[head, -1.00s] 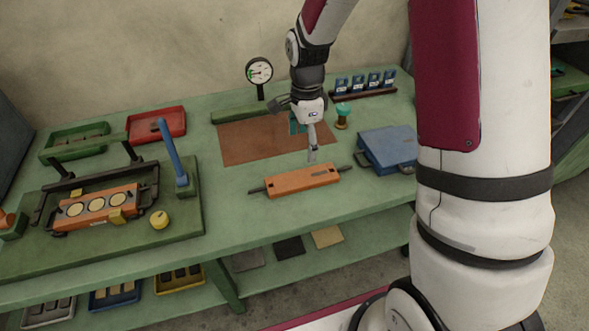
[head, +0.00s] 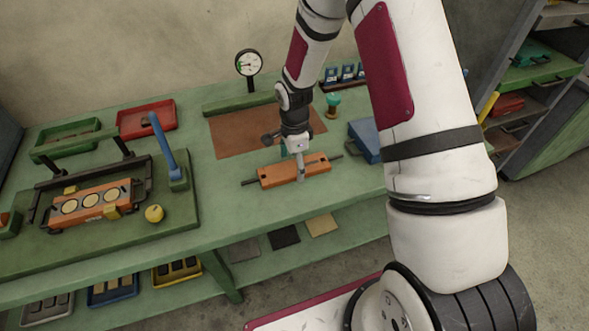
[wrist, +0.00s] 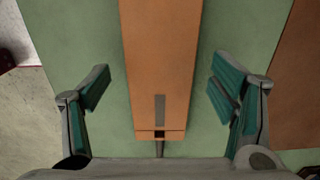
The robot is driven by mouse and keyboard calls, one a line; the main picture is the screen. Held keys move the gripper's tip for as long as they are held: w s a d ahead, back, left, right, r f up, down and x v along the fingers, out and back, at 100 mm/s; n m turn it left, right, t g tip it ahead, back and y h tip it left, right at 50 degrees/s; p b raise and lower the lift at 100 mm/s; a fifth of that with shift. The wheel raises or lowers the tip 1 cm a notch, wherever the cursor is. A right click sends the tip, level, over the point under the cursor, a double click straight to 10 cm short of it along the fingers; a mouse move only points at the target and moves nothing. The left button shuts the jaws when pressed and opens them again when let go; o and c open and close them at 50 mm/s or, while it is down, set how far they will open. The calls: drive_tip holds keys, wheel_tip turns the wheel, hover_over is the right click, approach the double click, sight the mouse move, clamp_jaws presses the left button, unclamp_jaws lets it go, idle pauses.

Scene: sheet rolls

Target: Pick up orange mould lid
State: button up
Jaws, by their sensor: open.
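The orange mould lid (head: 280,174) is a long bar lying on the green bench, with a dark rod sticking out at each end. My gripper (head: 301,178) is low over the right part of the lid in the head view. In the wrist view the lid (wrist: 162,70) runs lengthwise between the fingers. My gripper (wrist: 160,92) is open, one finger on each side of the lid, with green bench showing in the gaps. The gripper's body hides part of the lid's near end.
A brown mat (head: 237,136) lies behind the lid, and a dial gauge (head: 249,66) stands beyond it. A blue case (head: 363,140) is at the right, partly behind my arm.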

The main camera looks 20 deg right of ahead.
drive_tip(key=shift+f, duration=0.55)
clamp_jaws()
drive_tip(key=shift+w+r, duration=0.1)
drive_tip(key=shift+r, duration=0.8)
drive_tip(key=shift+r+b, duration=0.3)
drive_tip(key=shift+r, duration=0.65)
drive_tip(key=s+d+r, duration=0.1)
drive_tip(key=s, duration=1.5)
drive_tip(key=shift+d+r, duration=0.15)
drive_tip(key=shift+d, duration=0.05)
